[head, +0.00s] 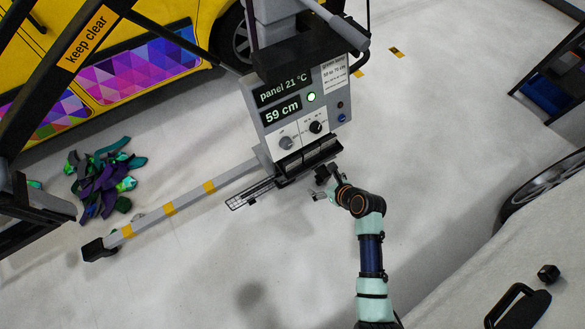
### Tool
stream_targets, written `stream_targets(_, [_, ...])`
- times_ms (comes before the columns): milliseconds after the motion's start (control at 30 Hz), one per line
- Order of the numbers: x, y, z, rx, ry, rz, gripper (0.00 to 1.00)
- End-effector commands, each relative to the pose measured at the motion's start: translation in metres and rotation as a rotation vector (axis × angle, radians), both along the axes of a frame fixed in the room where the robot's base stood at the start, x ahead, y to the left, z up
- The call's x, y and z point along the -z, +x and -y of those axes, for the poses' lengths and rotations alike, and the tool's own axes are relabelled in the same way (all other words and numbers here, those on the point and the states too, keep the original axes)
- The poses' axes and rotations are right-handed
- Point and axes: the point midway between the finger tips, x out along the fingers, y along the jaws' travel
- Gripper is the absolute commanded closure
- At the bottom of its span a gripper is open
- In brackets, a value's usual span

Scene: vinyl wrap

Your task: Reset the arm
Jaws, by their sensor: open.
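My gripper (318,194) is at the end of my arm, which comes in from the bottom right of centre. It is small and dark in the head view, with its fingers apart and nothing visible between them. It is just below the grey control box (295,105), close to the box's black lower part (308,156); I cannot tell whether they touch.
A grey bar with yellow bands (188,198) runs from the box to the lower left. A pile of purple and green scraps (102,180) lies on the floor. A yellow vehicle (135,60) stands behind. A black handle (517,306) is at lower right. Floor below the bar is clear.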

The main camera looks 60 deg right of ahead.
Motion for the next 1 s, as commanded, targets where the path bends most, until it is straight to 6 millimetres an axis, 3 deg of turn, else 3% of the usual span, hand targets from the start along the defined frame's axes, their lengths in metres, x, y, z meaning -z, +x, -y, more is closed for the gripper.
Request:
stream_targets(267, [0.013, 0.002, 0.004, 0.024, 0.017, 0.009, 0.00])
stream_targets(700, [0.070, 0.048, 0.026, 0.021, 0.014, 0.008, 0.00])
stream_targets(1000, [0.075, 0.060, 0.032, 0.023, 0.017, 0.007, 0.00])
